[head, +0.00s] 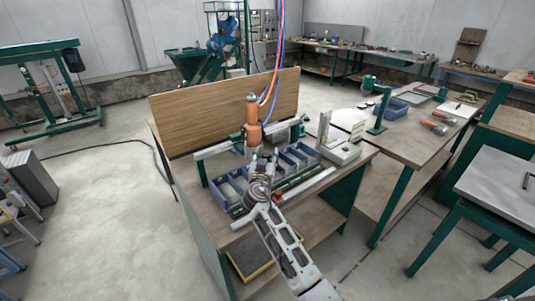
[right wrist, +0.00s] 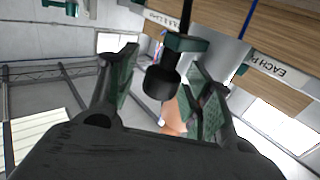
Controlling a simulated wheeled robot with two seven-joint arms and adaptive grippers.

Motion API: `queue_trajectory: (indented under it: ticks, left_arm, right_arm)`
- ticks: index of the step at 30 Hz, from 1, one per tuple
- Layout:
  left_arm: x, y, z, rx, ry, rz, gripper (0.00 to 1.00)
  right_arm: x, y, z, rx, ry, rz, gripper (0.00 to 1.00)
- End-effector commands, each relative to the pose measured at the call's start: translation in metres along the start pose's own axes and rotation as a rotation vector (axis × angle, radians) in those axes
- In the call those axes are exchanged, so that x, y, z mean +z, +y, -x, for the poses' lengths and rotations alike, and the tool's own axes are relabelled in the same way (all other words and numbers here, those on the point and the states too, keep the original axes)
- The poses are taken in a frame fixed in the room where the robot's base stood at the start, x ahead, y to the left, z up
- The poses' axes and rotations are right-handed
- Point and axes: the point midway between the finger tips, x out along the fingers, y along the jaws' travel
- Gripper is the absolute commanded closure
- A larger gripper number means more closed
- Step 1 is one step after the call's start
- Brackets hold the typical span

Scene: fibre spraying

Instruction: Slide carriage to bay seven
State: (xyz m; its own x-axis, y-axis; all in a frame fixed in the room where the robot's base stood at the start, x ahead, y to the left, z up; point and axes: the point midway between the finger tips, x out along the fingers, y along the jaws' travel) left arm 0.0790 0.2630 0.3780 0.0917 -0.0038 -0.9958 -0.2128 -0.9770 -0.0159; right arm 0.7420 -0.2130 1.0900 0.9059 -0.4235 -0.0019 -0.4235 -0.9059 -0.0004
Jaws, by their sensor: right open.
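A row of blue bays (head: 228,188) stands on the wooden workbench; which one is bay seven cannot be read. An orange tool (head: 252,132) hangs upright over the bays from red and blue hoses. My right gripper (head: 262,166) is in front of and below it, fingers pointing up and away. In the right wrist view a black knob (right wrist: 160,82) under a green bracket (right wrist: 186,43) shows between the spread, open fingers, with no clear grip on it. The bracket may belong to the carriage, which I cannot make out clearly. My left gripper is out of view.
A wooden board (head: 225,108) rises behind the bays. A pale box device (head: 340,150) stands at the bench's right end. A second table (head: 400,145) with tools is at the right. Open floor (head: 95,225) lies to the left.

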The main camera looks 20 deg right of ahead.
Motion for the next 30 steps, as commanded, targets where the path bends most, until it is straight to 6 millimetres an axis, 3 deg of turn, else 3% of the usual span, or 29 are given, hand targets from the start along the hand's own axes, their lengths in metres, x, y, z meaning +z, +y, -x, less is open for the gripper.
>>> queue_trajectory:
  ticks: [8,20,30]
  left_arm:
    - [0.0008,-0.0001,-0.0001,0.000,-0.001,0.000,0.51]
    - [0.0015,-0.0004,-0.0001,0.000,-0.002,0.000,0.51]
    - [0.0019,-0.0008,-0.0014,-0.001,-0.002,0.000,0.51]
  right_arm:
    - [0.0003,-0.0003,0.0002,0.000,0.000,0.000,0.50]
    - [0.0001,-0.0002,0.0001,0.000,0.000,0.000,1.00]
    - [0.0000,0.0020,-0.0020,0.000,0.001,0.000,1.00]
